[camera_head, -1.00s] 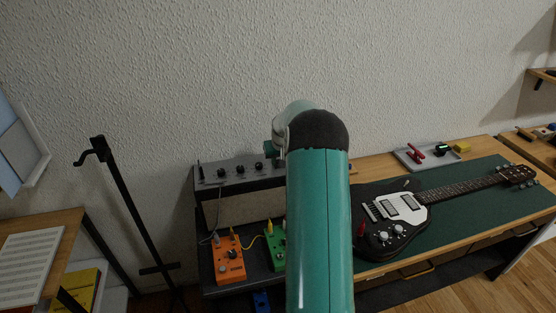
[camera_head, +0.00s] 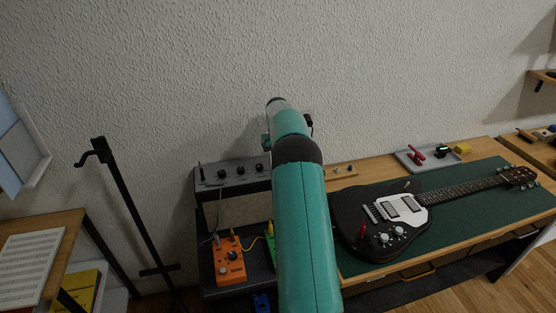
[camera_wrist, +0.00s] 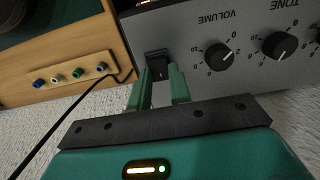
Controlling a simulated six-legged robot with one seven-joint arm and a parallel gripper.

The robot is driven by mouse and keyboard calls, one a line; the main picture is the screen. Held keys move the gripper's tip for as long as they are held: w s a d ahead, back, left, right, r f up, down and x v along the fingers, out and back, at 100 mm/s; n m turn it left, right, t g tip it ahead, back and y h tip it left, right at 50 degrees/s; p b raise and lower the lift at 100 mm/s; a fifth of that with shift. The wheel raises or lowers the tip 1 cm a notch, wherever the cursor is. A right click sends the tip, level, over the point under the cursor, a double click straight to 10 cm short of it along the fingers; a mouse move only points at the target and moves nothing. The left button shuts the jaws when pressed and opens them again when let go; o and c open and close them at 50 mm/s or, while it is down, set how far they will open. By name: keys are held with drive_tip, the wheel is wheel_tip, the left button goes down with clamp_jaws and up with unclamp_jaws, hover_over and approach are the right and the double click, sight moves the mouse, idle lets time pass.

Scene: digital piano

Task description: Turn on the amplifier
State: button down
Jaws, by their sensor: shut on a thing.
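The amplifier (camera_head: 240,187) is a grey-topped box at the back left of the bench in the head view, with several black knobs on its panel. My arm covers its right end there. In the wrist view its grey panel (camera_wrist: 240,75) shows upside down, with a volume knob (camera_wrist: 218,57) and a tone knob (camera_wrist: 280,45). A black power switch (camera_wrist: 157,64) sits beside the volume knob. My gripper (camera_wrist: 160,72) has its two green fingers at the switch, one on each side, shut on it. I cannot tell which way the switch is set. The gripper is hidden in the head view.
An orange pedal (camera_head: 229,262) stands in front of the amplifier, with a partly hidden green pedal beside it. A black guitar (camera_head: 372,222) lies on a green mat (camera_head: 455,222) to the right. A wooden strip with several small knobs (camera_wrist: 70,76) and a dark cable lie near my gripper.

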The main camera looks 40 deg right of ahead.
idle(0.4)
drive_tip(key=c, duration=1.3)
unclamp_jaws()
wheel_tip(320, 180, up, 14)
drive_tip(key=shift+f, duration=0.1)
